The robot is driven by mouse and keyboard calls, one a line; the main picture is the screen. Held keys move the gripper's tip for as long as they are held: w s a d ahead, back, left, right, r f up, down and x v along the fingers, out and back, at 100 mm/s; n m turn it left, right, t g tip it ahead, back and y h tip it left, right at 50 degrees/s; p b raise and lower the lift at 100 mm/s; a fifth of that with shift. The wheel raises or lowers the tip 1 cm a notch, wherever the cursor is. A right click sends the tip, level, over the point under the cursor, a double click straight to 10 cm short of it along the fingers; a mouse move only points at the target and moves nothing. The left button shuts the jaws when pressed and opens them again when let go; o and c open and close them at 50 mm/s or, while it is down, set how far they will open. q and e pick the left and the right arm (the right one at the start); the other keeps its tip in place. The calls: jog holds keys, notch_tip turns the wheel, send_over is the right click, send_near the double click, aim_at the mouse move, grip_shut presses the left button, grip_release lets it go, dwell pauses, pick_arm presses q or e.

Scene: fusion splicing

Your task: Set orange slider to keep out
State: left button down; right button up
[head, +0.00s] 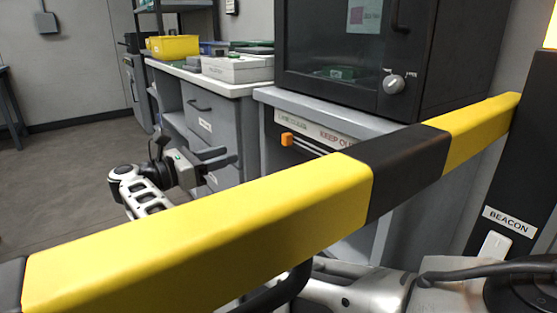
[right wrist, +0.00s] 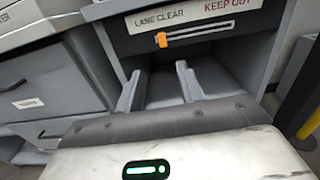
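The orange slider (head: 287,139) sits at the left end of its slot, under the LANE CLEAR end of the label strip; KEEP OUT is printed at the right end. In the right wrist view the slider (right wrist: 162,40) also stands at the slot's left end, ahead of my fingers. My right gripper (head: 229,156) is open and empty, left of the slider and apart from it. Its two fingers are spread in the right wrist view (right wrist: 159,68). In the head view the yellow and black barrier hides the slot's right part. My left gripper is not in view.
A yellow and black barrier beam (head: 200,238) crosses the foreground. A dark cabinet with a knob (head: 393,84) stands above the slider panel. Grey drawers (head: 212,118) stand to its left, with a yellow bin (head: 174,47) on the counter. A BEACON post (head: 508,220) stands at right.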

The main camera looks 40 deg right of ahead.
aim_at(284, 140)
jog(key=d, duration=0.5)
jog(key=s+d, duration=0.1)
jog(key=d, duration=0.4)
jog(key=s+d, duration=0.1)
jog(key=d, duration=0.4)
jog(key=shift+d+p, duration=0.3)
jog(key=shift+p, duration=0.05)
grip_shut()
